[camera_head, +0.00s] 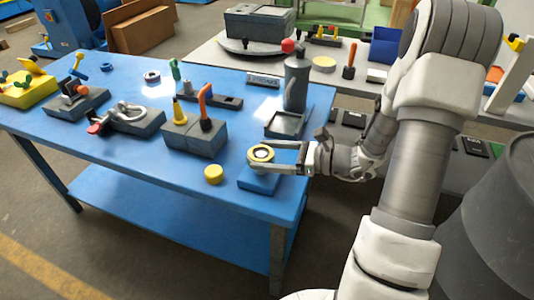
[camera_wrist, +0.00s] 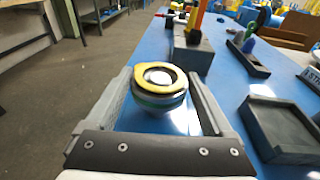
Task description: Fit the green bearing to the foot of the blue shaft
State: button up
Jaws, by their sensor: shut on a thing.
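My gripper (camera_head: 277,157) reaches in from the right over the near right corner of the blue table, with its jaws around a round part (camera_head: 261,153). In the wrist view this part (camera_wrist: 160,82) has a yellow top ring, a pale round centre, a dark band and a green lower band. The fingers (camera_wrist: 162,105) stand on both sides of it, and their contact is hard to see. A blue block (camera_head: 260,180) is directly below in the head view. I cannot tell whether the green band is the bearing. No blue shaft can be made out clearly.
A short yellow cylinder (camera_head: 213,174) stands left of the blue block. A grey block with upright yellow and orange tools (camera_head: 194,137) is behind it. A dark tray (camera_head: 284,124) and a grey canister (camera_head: 296,82) stand farther back. The table's front edge is close.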

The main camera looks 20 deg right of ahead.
jog(key=shift+f+b, duration=1.25)
jog(key=shift+f, duration=0.5)
jog(key=o, duration=1.5)
jog(key=shift+d, duration=0.1)
jog(key=p+v, duration=0.2)
jog(key=v, duration=1.5)
jog(key=shift+s+d, duration=0.1)
